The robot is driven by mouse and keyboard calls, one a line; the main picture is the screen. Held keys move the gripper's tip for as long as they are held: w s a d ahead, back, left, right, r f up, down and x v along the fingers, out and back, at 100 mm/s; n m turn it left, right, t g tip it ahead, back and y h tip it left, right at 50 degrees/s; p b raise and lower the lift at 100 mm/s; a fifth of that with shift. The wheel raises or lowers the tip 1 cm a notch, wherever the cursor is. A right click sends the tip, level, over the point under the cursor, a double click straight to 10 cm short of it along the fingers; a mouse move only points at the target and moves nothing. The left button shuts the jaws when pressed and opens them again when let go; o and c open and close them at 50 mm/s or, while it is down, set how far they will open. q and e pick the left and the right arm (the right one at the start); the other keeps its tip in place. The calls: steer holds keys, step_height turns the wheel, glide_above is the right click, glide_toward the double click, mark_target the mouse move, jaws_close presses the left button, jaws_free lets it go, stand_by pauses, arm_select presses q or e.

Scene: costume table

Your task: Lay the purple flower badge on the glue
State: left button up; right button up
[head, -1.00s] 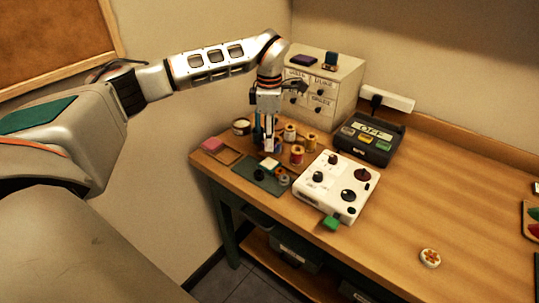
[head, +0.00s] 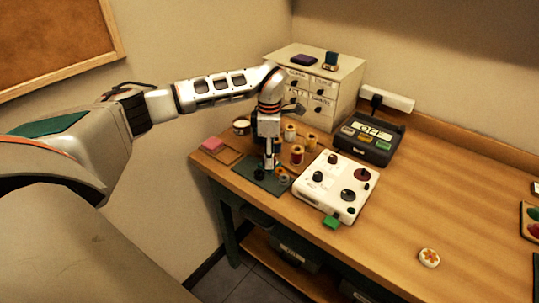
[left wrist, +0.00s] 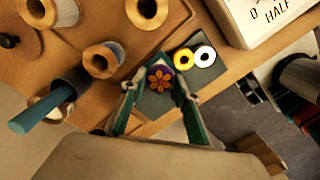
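The purple flower badge (left wrist: 160,79), a small purple disc with an orange flower, shows between my left fingertips in the left wrist view, over the dark green mat (left wrist: 153,105). My left gripper (left wrist: 159,77) points down with its teal-lined fingers apart on either side of the badge. Whether they touch it I cannot tell. In the head view the left gripper (head: 269,165) is low over the mat (head: 251,171) and hides the badge. I cannot make out the glue. My right gripper is not in view.
Thread spools (head: 297,154) stand just behind the mat, close to my left gripper. A white control box (head: 335,187) is to the right. Yellow and white rings (left wrist: 194,56) lie beside the badge. A white flower disc (head: 429,258) lies on the open right part of the table.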

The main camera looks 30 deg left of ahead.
arm_select(q)
steer(key=o, duration=0.4)
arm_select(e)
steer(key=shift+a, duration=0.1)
arm_select(q)
step_height(320, 180, up, 12)
steer(key=shift+r+b, duration=0.15)
steer(key=shift+b, duration=0.25)
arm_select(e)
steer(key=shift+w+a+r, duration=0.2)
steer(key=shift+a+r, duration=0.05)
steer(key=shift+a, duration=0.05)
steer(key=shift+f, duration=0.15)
